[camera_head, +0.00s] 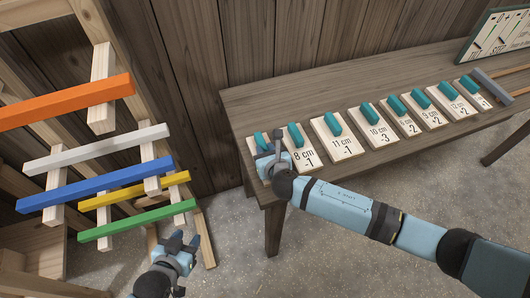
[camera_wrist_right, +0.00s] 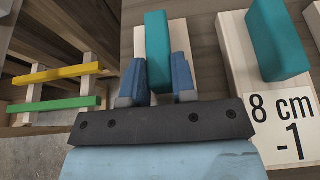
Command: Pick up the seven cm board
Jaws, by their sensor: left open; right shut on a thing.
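A row of pale wooden boards with teal handles lies on the bench. The leftmost board (camera_wrist_right: 192,38) stands left of the "8 cm -1" board (camera_head: 303,157); its label is hidden by my right gripper, so I cannot read whether it is the seven cm board. My right gripper (camera_head: 268,153) is shut on this board's teal handle (camera_wrist_right: 158,40), with one finger on each side in the right wrist view. In the head view the handle (camera_head: 261,140) shows just past the gripper. My left gripper (camera_head: 180,243) is open and empty, low over the floor.
Other boards, such as "11 cm -1" (camera_head: 336,142), continue rightward along the wooden bench (camera_head: 300,92). A rack with orange (camera_head: 65,102), white, blue, yellow and green (camera_head: 136,220) bars stands at left. A sign (camera_head: 497,36) is at back right.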

